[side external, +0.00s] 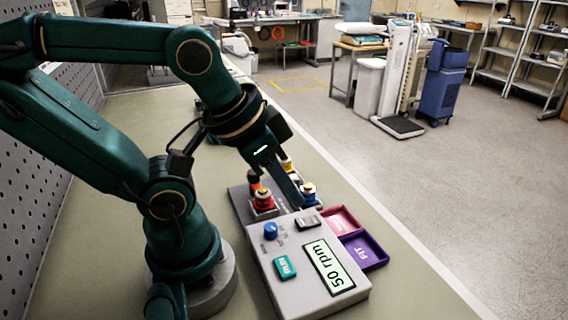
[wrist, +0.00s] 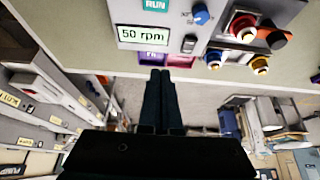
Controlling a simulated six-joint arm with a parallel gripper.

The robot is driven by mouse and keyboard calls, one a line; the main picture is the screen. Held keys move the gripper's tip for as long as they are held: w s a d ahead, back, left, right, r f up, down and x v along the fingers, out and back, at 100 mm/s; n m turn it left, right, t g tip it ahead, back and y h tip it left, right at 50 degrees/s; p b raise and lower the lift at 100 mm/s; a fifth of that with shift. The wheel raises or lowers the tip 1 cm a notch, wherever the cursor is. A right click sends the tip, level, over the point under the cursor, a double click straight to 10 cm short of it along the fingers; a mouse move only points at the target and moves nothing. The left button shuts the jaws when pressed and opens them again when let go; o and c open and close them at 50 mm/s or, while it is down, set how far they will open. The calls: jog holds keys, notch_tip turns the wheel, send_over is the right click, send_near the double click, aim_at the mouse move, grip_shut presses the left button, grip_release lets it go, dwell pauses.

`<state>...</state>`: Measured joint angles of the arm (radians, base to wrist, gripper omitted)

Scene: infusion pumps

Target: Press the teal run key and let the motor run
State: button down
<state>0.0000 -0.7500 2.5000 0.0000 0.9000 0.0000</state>
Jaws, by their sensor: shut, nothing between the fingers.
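The teal run key (side external: 285,267) is on the top face of the grey pump box, left of its display (side external: 329,267), which reads "50 rpm". The key also shows at the top edge of the wrist view (wrist: 155,5), partly cut off, with the display (wrist: 142,37) below it. My gripper (side external: 297,205) is shut and empty, pointing down near the pump's far edge, apart from the run key. In the wrist view the fingertips (wrist: 160,72) lie side by side below the display. Their height above the box is hard to tell.
A blue knob (side external: 270,231) and a dark switch (side external: 307,222) share the panel. Red (side external: 263,201) and blue (side external: 308,194) fittings stand behind it. A pink tray (side external: 341,220) and a purple tray (side external: 377,251) sit at its right. The bench in front is clear.

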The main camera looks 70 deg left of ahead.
dwell(0.4)
jog(key=d+m+g+y, duration=0.1)
jog(key=m+g+y, duration=0.1)
jog(key=y, duration=0.1)
jog(key=f+m+g+y, duration=0.1)
jog(key=m+g+y, duration=0.1)
jog(key=g+y, duration=0.1)
jog(key=s+d+m+g+y, duration=0.1)
jog(key=m+g+y, duration=0.1)
jog(key=y, duration=0.1)
jog(key=shift+d+f+m+g, duration=0.15)
jog(key=shift+d+m+g, duration=0.15)
jog(key=shift+d, duration=0.05)
dwell(0.4)
jog(key=shift+f, duration=0.1)
